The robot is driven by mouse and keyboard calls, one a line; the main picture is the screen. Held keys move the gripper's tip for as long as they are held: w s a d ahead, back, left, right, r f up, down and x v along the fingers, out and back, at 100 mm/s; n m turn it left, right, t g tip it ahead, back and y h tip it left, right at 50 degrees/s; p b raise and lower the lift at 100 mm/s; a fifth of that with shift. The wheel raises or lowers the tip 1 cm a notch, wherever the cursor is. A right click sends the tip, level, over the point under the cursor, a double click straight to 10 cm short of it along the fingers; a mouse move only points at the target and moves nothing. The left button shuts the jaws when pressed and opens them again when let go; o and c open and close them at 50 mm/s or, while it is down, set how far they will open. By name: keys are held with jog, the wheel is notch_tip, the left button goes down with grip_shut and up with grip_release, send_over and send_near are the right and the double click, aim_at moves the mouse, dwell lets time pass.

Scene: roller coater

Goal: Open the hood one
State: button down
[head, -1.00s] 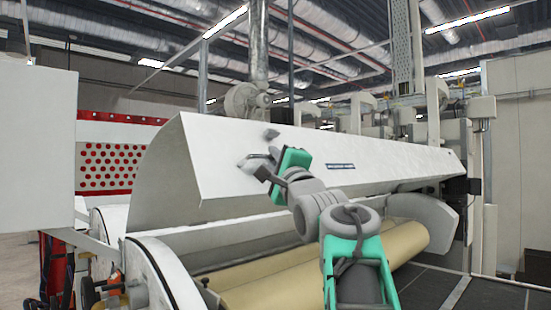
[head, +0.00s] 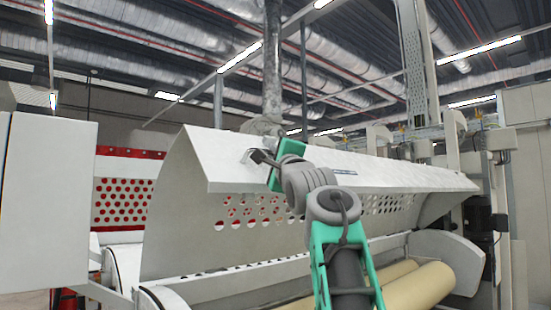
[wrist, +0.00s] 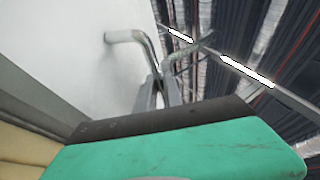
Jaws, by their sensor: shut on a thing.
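The hood (head: 360,172) is a long white cover with a bent front panel and a curved end plate. It is raised and tilted up over the machine, and light shows through holes in its perforated part. My gripper (head: 258,157) is at the hood's front panel, near its left end. In the wrist view, my gripper (wrist: 158,92) has its fingers together at a grey bar handle (wrist: 125,37) that stands out from the white hood surface (wrist: 85,35). The fingers are shut on the handle; the exact contact is small and partly hidden.
Tan rollers (head: 425,288) lie under the hood at the lower right. A white cabinet (head: 45,200) stands at the left. A vertical duct (head: 272,60) rises behind the hood.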

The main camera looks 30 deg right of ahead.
jog(key=c, duration=1.8)
grip_release()
jog(key=shift+o, duration=0.2)
jog(key=b+v, duration=0.5)
jog(key=v, duration=0.2)
jog(key=shift+s+f, duration=0.15)
jog(key=shift+s, duration=0.2)
